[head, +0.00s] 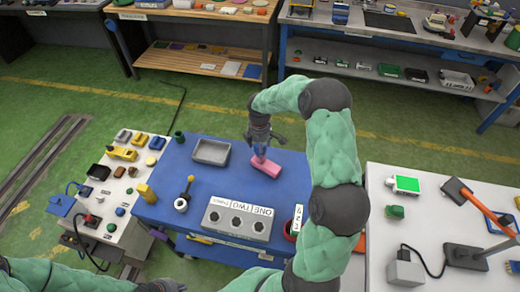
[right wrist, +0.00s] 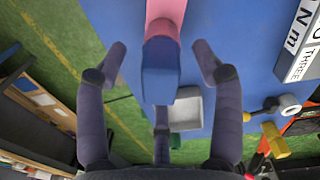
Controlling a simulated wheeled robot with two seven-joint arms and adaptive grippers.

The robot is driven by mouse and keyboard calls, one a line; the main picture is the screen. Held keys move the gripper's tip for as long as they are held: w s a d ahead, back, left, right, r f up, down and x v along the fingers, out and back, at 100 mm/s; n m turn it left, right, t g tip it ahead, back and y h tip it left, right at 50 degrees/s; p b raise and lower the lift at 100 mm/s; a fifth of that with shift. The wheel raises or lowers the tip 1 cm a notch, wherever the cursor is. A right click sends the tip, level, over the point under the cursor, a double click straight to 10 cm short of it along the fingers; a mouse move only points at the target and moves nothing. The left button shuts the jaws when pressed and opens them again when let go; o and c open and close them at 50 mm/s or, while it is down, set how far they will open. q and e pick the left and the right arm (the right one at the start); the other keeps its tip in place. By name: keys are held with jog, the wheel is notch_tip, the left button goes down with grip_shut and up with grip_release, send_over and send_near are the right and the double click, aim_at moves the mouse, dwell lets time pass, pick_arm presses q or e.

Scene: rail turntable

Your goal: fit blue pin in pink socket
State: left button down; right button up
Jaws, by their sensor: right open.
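The pink socket (head: 266,167) is a block lying on the blue table, right of the grey tray. The blue pin (head: 260,149) is at its upper left end. In the right wrist view the blue pin (right wrist: 160,75) covers the near end of the pink socket (right wrist: 165,14); I cannot tell how deep it sits. My right gripper (right wrist: 161,62) is open, its dark fingers spread on either side of the pin with gaps. In the head view the right gripper (head: 265,138) is just above the pin. My left gripper (head: 165,286) is a dark shape cut off by the bottom edge.
A grey tray (head: 211,141), a grey block with holes and number labels (head: 237,234), a white ring with a yellow-handled piece (head: 181,204) and a yellow block (head: 147,194) share the blue table (head: 222,180). White side tables hold other objects. The table's middle is clear.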

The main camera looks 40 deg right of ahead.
notch_tip(320, 180, up, 10)
jog(key=shift+s+a+r, duration=0.1)
jog(key=shift+a+r, duration=0.05)
jog(key=shift+r, duration=0.05)
dwell(0.8)
